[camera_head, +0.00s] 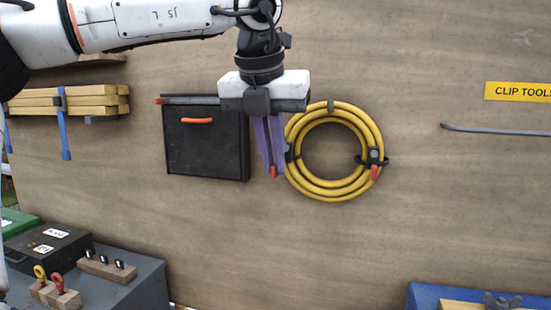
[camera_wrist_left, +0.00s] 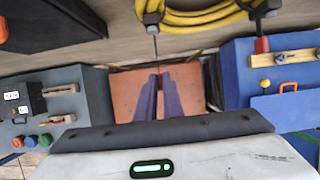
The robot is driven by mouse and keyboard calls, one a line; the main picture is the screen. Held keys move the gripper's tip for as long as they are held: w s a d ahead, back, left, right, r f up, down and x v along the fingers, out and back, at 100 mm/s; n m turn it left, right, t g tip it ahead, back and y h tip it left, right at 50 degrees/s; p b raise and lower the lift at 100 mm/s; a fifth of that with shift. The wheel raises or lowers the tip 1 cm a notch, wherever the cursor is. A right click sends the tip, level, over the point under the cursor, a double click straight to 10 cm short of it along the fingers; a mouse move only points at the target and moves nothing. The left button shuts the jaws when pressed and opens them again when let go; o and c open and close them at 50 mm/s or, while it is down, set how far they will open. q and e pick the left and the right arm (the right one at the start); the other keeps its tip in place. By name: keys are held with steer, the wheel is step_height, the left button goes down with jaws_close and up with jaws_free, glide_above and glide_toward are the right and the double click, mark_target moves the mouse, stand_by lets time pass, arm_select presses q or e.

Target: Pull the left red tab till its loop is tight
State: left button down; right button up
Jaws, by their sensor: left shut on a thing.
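A coil of yellow hose (camera_head: 331,195) hangs on the wooden wall, and its edge shows at the top of the left wrist view (camera_wrist_left: 208,17). A black strap loop with a buckle (camera_head: 289,154) is around its left side. The left red tab (camera_head: 273,172) shows at the tips of my left gripper (camera_head: 271,165), whose purple fingers are shut on it. In the left wrist view a thin dark strap (camera_wrist_left: 155,48) runs from the left buckle (camera_wrist_left: 152,18) to the fingers (camera_wrist_left: 158,82). The right red tab (camera_head: 374,174) hangs free below its buckle (camera_head: 374,156). Loop tightness is unclear.
A black flat case (camera_head: 205,150) with an orange handle hangs just left of my gripper. Strapped wooden slats (camera_head: 90,100) are further left. A grey bench (camera_head: 145,285) with boxes stands lower left, a blue one (camera_head: 425,295) lower right. The wall below the coil is clear.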

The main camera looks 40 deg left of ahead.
arm_select(q)
steer(key=c, duration=1.8)
jaws_free()
steer(key=shift+s, duration=0.1)
steer(key=shift+o, duration=0.3)
steer(key=o, duration=0.4)
steer(key=s+d+b, duration=0.2)
steer(key=s+d, duration=0.1)
steer(key=s, duration=0.2)
steer(key=shift+s+b, duration=0.15)
steer(key=shift+b, duration=0.2)
